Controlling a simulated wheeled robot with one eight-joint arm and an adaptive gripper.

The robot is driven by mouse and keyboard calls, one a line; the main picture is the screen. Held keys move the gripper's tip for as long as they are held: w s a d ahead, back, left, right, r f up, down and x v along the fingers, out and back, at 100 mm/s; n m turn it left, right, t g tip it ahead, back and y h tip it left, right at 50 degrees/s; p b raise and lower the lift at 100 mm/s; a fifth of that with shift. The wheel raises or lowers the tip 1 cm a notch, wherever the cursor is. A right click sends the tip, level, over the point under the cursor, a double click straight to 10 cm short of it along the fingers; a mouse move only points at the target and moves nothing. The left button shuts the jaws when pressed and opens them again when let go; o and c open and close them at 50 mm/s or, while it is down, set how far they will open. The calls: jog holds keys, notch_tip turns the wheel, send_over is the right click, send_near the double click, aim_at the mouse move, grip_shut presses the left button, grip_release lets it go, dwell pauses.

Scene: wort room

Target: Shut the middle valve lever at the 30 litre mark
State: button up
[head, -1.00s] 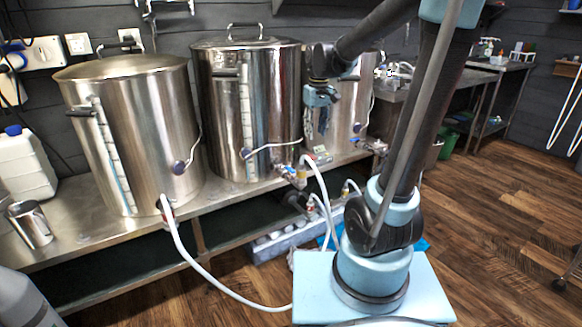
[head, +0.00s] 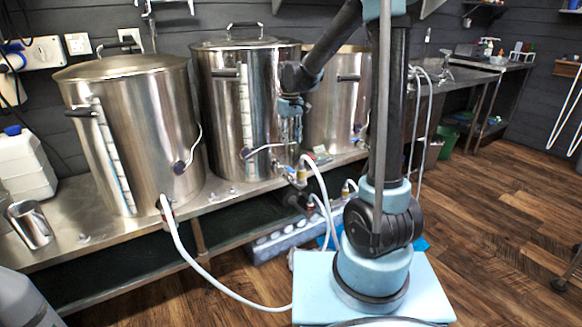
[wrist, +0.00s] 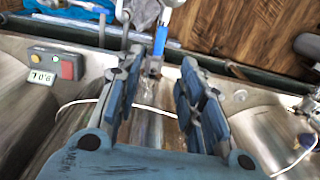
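The middle kettle (head: 222,125) is a tall steel pot with a pale level strip (head: 245,110) on its front. Its valve (head: 298,174) sits low at the right with a white hose. In the wrist view, a blue valve lever (wrist: 160,40) lies beyond my fingertips, within the gap between them. My gripper (head: 292,122) hangs pointing down by the middle kettle's right side, above the valve. In the wrist view my gripper (wrist: 160,62) is open and empty. The liquid level and the strip's numbers are too small to read.
A left kettle (head: 135,130) and a right kettle (head: 335,105) stand on the same steel bench (head: 215,197). A small control box (wrist: 55,65) with red and yellow buttons lies left in the wrist view. A white hose (head: 190,258) loops in front. The wooden floor (head: 490,220) is open at right.

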aim_at(291, 169)
notch_tip(291, 169, down, 13)
jog(key=shift+r, duration=0.1)
dwell(0.4)
grip_shut()
